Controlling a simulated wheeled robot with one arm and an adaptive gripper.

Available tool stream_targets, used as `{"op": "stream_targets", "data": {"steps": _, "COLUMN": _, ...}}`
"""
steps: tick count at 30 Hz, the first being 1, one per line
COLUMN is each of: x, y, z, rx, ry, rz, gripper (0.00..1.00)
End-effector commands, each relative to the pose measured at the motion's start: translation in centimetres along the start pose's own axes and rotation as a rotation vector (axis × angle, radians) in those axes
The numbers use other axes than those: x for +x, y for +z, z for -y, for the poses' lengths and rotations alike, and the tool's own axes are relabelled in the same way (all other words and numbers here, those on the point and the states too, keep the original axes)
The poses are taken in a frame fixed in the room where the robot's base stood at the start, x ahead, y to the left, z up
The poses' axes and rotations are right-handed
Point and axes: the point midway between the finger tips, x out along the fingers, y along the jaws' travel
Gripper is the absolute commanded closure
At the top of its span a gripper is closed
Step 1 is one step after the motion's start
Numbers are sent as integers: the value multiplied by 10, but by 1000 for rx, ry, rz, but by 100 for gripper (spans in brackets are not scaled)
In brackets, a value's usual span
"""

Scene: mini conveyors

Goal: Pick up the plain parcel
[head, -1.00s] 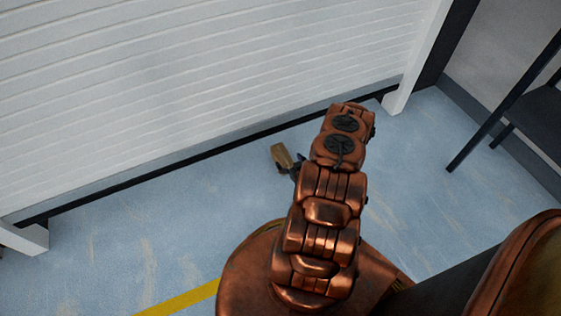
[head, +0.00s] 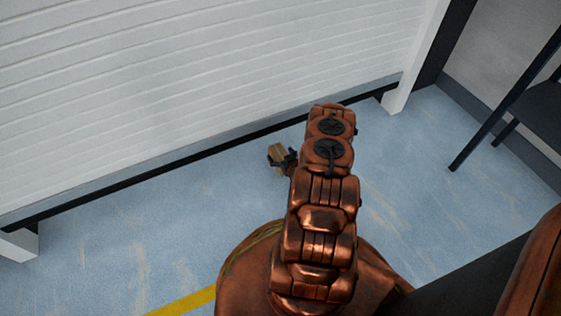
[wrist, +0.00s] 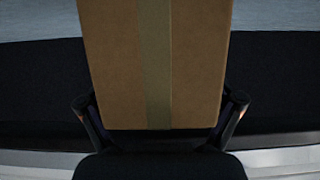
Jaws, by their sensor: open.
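The plain parcel (head: 278,152) is a small brown box on the blue floor near the base of the white shutter in the head view. In the wrist view the parcel (wrist: 112,65) fills the upper middle, with a duller tape strip down its centre. My gripper (wrist: 161,108) is open, with one dark finger on each side of the parcel's near end. I cannot tell whether either finger touches it. In the head view my gripper (head: 282,157) is small and partly hidden beside my copper arm, its dark fingers around the parcel.
The white slatted shutter (head: 190,80) stands close behind the parcel, with a dark gap along its bottom. A white post (head: 405,95) and a dark-legged stand (head: 535,105) are at the right. Blue floor (head: 120,225) is clear at the left, with a yellow line (head: 185,300).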

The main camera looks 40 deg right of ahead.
Motion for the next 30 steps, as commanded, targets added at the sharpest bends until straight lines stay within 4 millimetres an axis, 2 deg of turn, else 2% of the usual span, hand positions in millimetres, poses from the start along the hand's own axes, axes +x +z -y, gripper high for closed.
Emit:
{"op": "stream_targets", "data": {"steps": 6, "x": 0, "y": 0, "z": 0, "rx": 0, "ry": 0, "rz": 0, "gripper": 9}}
{"op": "stream_targets", "data": {"steps": 26, "x": 0, "y": 0, "z": 0, "rx": 0, "ry": 0, "rz": 0, "gripper": 78}}
{"op": "stream_targets", "data": {"steps": 30, "x": 0, "y": 0, "z": 0, "rx": 0, "ry": 0, "rz": -1, "gripper": 81}}
